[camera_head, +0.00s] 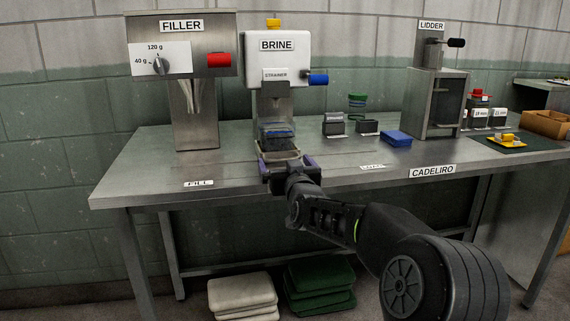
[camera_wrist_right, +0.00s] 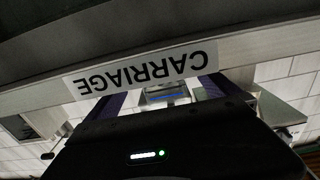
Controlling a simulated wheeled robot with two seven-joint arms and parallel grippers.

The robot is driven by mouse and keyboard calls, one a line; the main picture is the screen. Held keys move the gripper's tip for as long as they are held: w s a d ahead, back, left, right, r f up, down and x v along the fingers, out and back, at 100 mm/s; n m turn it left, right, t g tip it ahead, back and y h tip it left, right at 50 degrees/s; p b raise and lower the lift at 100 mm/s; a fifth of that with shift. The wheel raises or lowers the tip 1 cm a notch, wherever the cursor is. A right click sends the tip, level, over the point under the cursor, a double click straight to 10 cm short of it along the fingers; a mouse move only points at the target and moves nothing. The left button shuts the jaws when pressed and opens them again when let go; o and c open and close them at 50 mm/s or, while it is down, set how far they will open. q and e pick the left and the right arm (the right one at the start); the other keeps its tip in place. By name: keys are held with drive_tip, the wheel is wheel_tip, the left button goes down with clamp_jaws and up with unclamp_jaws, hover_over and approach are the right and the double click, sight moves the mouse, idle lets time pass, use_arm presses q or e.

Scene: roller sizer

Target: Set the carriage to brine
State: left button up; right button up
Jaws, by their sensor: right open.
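The carriage shows in the right wrist view as a pale bar (camera_wrist_right: 250,46) with an upside-down CARRIAGE label (camera_wrist_right: 140,69), close in front of the camera. In the head view, the brine machine (camera_head: 278,58) is white, with a yellow top, a blue knob (camera_head: 318,79) and a BRINE sign. A dark holder with a blue-edged clear piece (camera_head: 277,134) sits below its spout. My right gripper (camera_head: 286,163) is open at the bench's front edge, just before this holder. Its purple fingers also show in the right wrist view (camera_wrist_right: 160,96). Contact with the carriage cannot be told. My left gripper is out of view.
The filler (camera_head: 190,110) with a red knob stands left of the brine machine. Small dark boxes (camera_head: 333,124), a blue stack (camera_head: 397,139) and the lidder (camera_head: 436,103) stand to the right. The bench top (camera_head: 140,160) is clear at the front left.

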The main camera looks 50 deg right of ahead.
drive_tip(key=p+v, duration=0.1)
drive_tip(key=v, duration=0.6)
drive_tip(key=shift+s+a, duration=0.15)
drive_tip(key=shift+s, duration=0.05)
idle(0.3)
